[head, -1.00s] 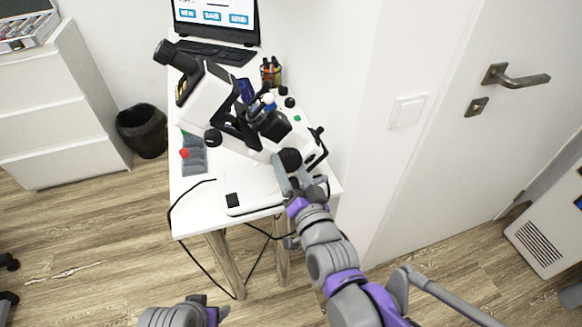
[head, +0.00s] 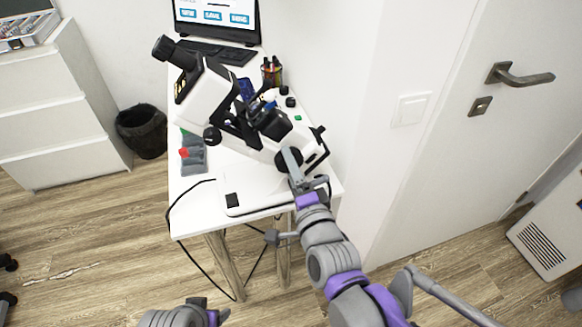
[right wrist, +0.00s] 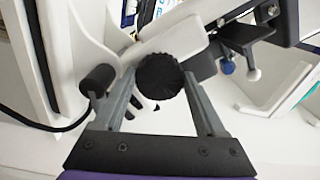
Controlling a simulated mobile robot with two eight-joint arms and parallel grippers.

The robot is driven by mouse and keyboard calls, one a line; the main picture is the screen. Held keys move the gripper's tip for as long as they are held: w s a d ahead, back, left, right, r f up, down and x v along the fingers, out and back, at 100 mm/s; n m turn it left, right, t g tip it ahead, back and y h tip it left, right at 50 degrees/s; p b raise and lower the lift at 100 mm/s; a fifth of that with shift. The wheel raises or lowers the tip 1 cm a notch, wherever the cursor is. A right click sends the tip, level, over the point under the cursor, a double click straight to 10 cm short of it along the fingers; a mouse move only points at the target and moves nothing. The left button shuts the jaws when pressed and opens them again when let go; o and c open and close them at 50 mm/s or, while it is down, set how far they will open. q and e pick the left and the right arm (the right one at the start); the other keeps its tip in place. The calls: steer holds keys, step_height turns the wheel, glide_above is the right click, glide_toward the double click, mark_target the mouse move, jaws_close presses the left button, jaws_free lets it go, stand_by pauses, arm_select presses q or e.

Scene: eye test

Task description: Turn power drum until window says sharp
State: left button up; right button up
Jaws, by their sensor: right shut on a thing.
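The eye instrument (head: 205,95) is a white and black device on a narrow white table. Its black ribbed round knob, which looks like the power drum (right wrist: 160,77), shows in the right wrist view. My right gripper (right wrist: 160,80) has one finger on each side of it and is shut on it. I cannot make out a window that says sharp. Only a piece of my left arm shows at the bottom edge, without fingers.
A laptop (head: 215,15) stands at the table's far end. A pen holder (head: 271,72) stands at the right side. A grey tray with a red piece (head: 192,154) lies at the left. A dark cable (head: 172,205) hangs off the table. A wall is close on the right.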

steer(key=shift+m, duration=0.3)
steer(key=o, duration=1.3)
arm_select(q)
steer(key=shift+s, duration=0.15)
arm_select(e)
steer(key=shift+s, duration=0.15)
